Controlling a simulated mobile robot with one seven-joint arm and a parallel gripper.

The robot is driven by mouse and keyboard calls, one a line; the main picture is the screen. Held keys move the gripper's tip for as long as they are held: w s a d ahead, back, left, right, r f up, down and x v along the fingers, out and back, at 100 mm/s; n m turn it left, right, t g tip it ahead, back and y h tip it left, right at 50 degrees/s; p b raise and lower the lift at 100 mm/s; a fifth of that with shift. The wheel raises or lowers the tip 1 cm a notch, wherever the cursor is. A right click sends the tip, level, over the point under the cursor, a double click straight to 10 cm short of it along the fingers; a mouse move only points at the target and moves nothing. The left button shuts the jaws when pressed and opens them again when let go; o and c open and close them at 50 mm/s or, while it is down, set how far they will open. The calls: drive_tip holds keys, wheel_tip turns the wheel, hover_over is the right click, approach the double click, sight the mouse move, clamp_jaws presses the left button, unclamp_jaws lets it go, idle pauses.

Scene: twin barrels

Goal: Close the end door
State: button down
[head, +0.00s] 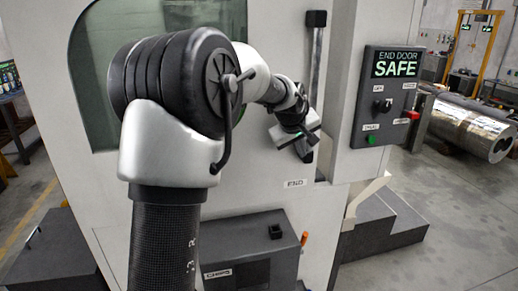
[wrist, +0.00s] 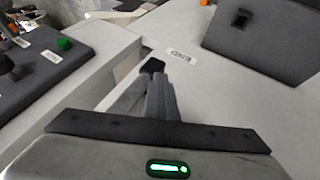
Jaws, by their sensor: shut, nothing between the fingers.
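The end door (head: 270,185) is a pale panel with a small label that seems to read END (head: 295,183). The label also shows upside down in the wrist view (wrist: 180,54). My gripper (head: 306,152) is shut and empty in front of the door's right edge, at the handle's lower end. Its dark fingertips show in the wrist view (wrist: 154,68). I cannot tell whether they touch the door or handle, or whether the door is fully closed.
A control panel (head: 384,100) right of the door has a screen reading END DOOR SAFE, a knob, and green and red buttons. A dark grey box (head: 250,245) juts out below the door. A dark step (head: 385,222) and large metal cylinder (head: 470,128) stand right. Floor is clear front right.

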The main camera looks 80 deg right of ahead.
drive_tip(key=s+d+p, duration=0.1)
drive_tip(key=s+d, duration=0.1)
drive_tip(key=s, duration=0.4)
drive_tip(key=s+d+p, duration=0.1)
drive_tip(key=s+d, duration=0.1)
drive_tip(key=s, duration=0.5)
drive_tip(key=shift+d+r, duration=0.15)
drive_tip(key=shift+d, duration=0.15)
drive_tip(key=shift+s, duration=0.15)
